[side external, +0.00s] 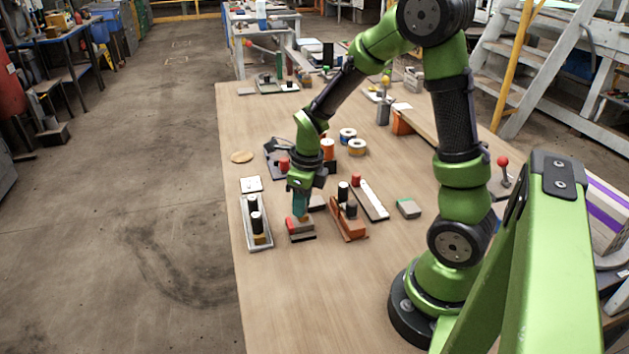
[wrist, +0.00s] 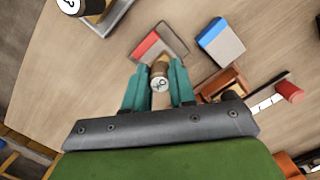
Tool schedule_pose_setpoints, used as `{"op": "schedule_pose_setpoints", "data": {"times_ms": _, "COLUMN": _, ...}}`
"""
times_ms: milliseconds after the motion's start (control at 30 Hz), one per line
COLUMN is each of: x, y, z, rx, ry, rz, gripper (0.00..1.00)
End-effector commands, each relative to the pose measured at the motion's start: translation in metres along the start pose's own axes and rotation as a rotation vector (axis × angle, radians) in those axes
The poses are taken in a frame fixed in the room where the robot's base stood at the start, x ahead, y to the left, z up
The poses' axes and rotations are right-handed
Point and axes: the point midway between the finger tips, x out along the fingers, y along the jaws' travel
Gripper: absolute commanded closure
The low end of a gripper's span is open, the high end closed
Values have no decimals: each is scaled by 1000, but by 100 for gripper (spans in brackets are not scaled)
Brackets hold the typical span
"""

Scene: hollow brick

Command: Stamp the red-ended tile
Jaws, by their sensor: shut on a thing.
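My gripper (side external: 300,207) has teal fingers and points down at the front of the table; it also shows in the wrist view (wrist: 160,92). It is shut on a stamp (wrist: 160,82) with a pale, marked round top and a brownish body. The red-ended tile (wrist: 152,46), grey with a red end, lies just beyond the fingers in the wrist view. In the side view the red-ended tile (side external: 300,228) is below the gripper. The stamp's lower end is at the tile, but I cannot tell whether they touch.
A tray with black-topped stamps (side external: 257,242) stands to the left. An orange-brown rack (side external: 348,230) stands close on the right. A blue-ended tile (wrist: 220,42) lies right of the red-ended one in the wrist view. The table's front is clear.

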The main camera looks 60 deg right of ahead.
Motion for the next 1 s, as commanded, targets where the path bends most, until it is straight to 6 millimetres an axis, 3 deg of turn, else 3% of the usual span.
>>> {"op": "schedule_pose_setpoints", "data": {"times_ms": 1000, "x": 8, "y": 0, "z": -1, "rx": -1, "ry": -1, "rz": 0, "gripper": 95}}
